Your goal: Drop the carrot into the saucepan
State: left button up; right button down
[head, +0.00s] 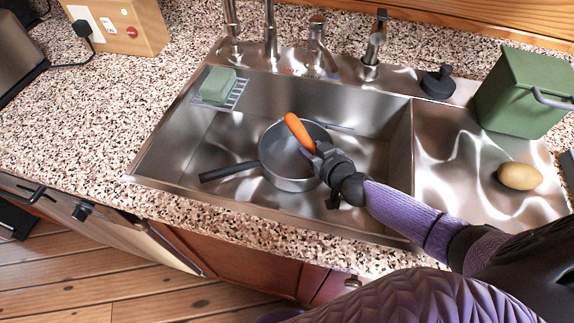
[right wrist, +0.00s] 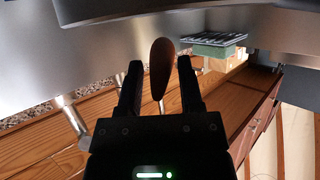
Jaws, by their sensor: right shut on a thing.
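The orange carrot (head: 299,131) is held in my right gripper (head: 313,152), tilted, over the saucepan. In the right wrist view the carrot (right wrist: 161,68) stands between the two fingers of the gripper (right wrist: 160,85). The grey saucepan (head: 290,178) sits in the sink basin with its black handle pointing left. The carrot and gripper cover part of the pan's opening, and no other thing shows inside it. The exact height of the carrot above the pan is hard to tell. My left gripper is not in view.
The steel sink (head: 180,150) surrounds the pan. A green sponge (head: 218,85) lies on a rack at its back left. Taps (head: 271,40) stand behind. A potato (head: 519,176) and a green bin (head: 525,90) are on the drainboard at right. The left counter is mostly clear.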

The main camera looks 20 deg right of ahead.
jog(key=shift+f+b, duration=0.45)
jog(key=shift+f, duration=0.3)
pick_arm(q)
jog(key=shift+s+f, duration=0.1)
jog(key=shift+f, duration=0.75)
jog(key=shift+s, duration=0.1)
pick_arm(e)
jog(key=shift+r, duration=0.15)
jog(key=shift+c, duration=0.8)
grip_release()
pick_arm(q)
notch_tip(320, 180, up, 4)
jog(key=p, duration=0.4)
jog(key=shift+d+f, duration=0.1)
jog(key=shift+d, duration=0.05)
pick_arm(e)
jog(key=v, duration=0.9)
jog(key=shift+s+r, duration=0.15)
jog(key=shift+s, duration=0.25)
